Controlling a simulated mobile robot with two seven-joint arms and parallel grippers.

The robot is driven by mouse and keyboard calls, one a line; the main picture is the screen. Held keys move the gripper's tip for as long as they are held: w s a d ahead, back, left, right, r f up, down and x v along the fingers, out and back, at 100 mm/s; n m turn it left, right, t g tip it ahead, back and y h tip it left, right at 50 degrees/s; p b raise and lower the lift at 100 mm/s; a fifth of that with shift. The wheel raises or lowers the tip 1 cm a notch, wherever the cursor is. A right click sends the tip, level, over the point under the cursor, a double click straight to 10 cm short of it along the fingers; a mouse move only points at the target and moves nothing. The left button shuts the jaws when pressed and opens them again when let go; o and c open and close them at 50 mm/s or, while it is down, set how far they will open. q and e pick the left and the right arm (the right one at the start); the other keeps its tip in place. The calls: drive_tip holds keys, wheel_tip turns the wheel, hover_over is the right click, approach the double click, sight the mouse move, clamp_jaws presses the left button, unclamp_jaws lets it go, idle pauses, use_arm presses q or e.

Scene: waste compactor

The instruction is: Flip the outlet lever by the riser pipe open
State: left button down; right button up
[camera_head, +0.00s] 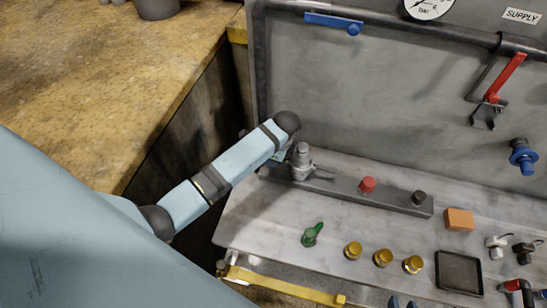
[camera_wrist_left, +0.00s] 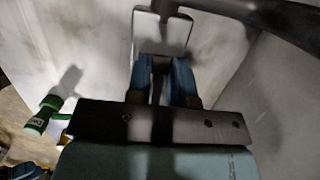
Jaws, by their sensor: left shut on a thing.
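My left arm reaches in from the left to a grey upright fitting (camera_head: 302,162) at the left end of a dark rail. My left gripper is mostly hidden behind its own wrist in the head view. In the left wrist view the blue finger pads of my left gripper (camera_wrist_left: 160,85) are shut on a narrow dark piece, in front of a pale rounded plate (camera_wrist_left: 160,32). I cannot tell whether this piece is the outlet lever. A dark pipe (camera_head: 262,65) runs up the panel's left edge.
The rail (camera_head: 345,190) carries red and black knobs. A green lever (camera_head: 312,235), several brass knobs (camera_head: 383,257), an orange block (camera_head: 460,219) and a dark tray (camera_head: 459,272) are on the deck. A blue handle (camera_head: 333,22) and red lever (camera_head: 508,76) are on the back panel.

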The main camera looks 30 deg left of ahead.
idle(0.3)
use_arm(q)
drive_tip(key=c, duration=1)
unclamp_jaws()
